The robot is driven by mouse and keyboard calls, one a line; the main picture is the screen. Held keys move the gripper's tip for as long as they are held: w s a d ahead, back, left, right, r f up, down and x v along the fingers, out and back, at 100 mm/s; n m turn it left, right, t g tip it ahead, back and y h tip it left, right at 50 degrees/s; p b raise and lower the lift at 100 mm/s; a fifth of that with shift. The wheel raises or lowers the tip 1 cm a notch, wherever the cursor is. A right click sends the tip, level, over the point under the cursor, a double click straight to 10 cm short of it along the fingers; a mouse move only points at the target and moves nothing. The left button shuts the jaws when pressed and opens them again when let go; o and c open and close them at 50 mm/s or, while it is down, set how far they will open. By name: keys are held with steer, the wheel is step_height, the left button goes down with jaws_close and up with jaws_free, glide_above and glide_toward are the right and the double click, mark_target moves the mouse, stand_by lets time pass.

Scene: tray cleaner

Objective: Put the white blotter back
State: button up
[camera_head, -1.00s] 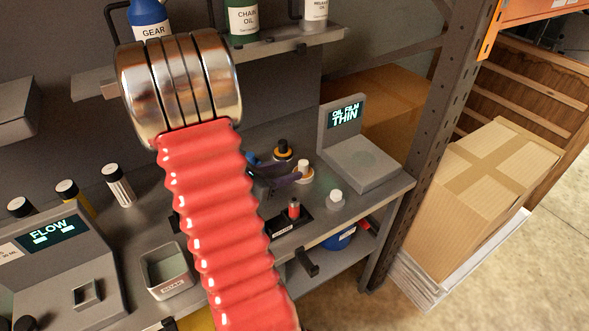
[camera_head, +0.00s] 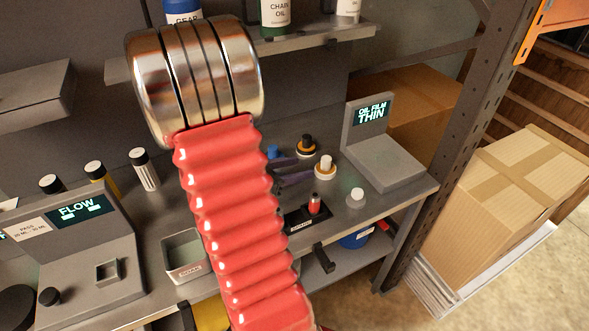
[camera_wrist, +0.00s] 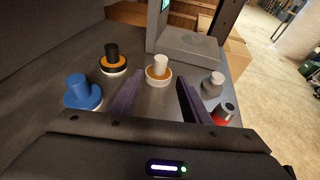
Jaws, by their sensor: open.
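A white-topped knob with an orange collar (camera_head: 325,165) stands upright on the grey bench, right of my gripper. In the wrist view it (camera_wrist: 159,68) stands just beyond and between the two purple fingertips. My gripper (camera_head: 306,169) is open, and nothing is held between its fingers. A second pale knob on a round base (camera_head: 356,196) stands nearer the bench's front edge; it shows right of the fingers in the wrist view (camera_wrist: 213,84). I cannot tell for sure which pale knob is the white blotter. My red ribbed arm hides part of the bench.
A black knob (camera_wrist: 112,57) and a blue knob (camera_wrist: 80,92) stand left of my fingers. A red piece (camera_head: 314,205) stands in a dark holder. The "OIL FILM THIN" device (camera_head: 385,163) is behind right. A grey bin (camera_head: 186,258) and "FLOW" device (camera_head: 80,250) are left.

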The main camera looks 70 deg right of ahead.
stand_by(0.3)
steer(key=w+a+r+m+t+y, duration=0.4)
steer(key=a, duration=1.1)
steer(key=w+a+r+m+t+y, duration=0.4)
steer(key=a+r, duration=0.1)
steer(key=a, duration=1)
steer(key=w+a+r+m+t+y, duration=0.4)
steer(key=a, duration=1.1)
steer(key=shift+r+t, duration=0.3)
steer(key=shift+r, duration=0.05)
steer(key=shift+s, duration=0.1)
steer(key=shift+c, duration=0.4)
